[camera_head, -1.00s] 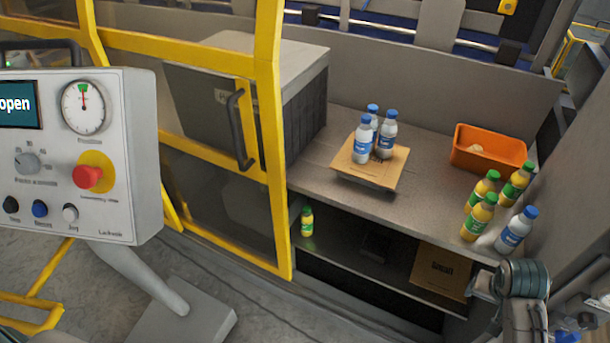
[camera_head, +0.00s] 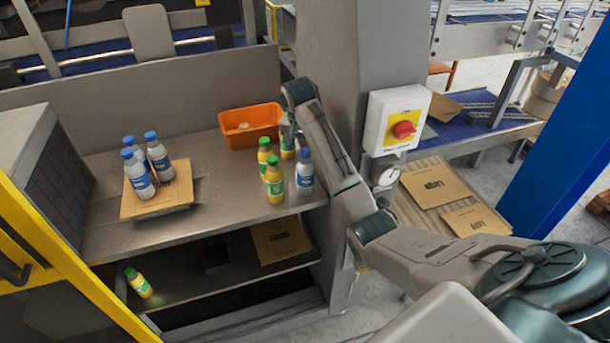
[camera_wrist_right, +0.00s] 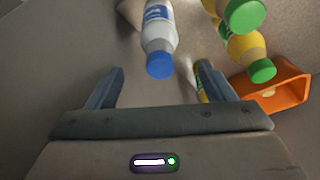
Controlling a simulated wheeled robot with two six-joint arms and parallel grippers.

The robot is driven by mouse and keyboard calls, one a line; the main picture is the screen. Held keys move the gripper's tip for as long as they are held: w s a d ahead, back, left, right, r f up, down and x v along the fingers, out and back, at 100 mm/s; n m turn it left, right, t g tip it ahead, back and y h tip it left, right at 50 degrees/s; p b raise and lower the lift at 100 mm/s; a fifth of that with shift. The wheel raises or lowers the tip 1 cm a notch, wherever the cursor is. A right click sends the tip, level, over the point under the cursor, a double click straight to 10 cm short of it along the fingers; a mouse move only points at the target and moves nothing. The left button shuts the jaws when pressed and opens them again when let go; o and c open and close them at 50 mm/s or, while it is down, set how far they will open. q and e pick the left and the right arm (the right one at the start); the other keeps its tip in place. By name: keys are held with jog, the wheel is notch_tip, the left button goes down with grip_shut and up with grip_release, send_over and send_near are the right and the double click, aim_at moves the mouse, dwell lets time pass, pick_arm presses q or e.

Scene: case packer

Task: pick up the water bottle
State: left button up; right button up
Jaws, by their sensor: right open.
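A water bottle with a blue cap and blue label (camera_head: 304,172) stands near the right end of the shelf, beside yellow bottles. In the right wrist view the same bottle (camera_wrist_right: 158,28) has its blue cap toward me, between and just beyond the fingertips. My right gripper (camera_wrist_right: 160,76) is open and empty; one finger is close to a yellow bottle. In the head view the right gripper (camera_head: 288,132) is above and behind the bottles, its fingers partly hidden. Several more water bottles (camera_head: 160,160) stand on a cardboard piece (camera_head: 178,197) at left. My left gripper is not in view.
A grey pillar with a red switch box (camera_head: 398,120) rises at right. The shelf's middle is clear.

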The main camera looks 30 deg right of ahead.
jog(key=p+x, duration=0.3)
jog(key=x, duration=0.4)
jog(key=shift+f+p, duration=0.2)
jog(key=shift+p, duration=0.15)
jog(key=c, duration=1.4)
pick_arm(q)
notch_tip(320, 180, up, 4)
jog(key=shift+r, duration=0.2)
pick_arm(e)
jog(key=shift+c, duration=1.1)
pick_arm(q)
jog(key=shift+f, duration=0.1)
pick_arm(e)
jog(key=shift+r, duration=0.1)
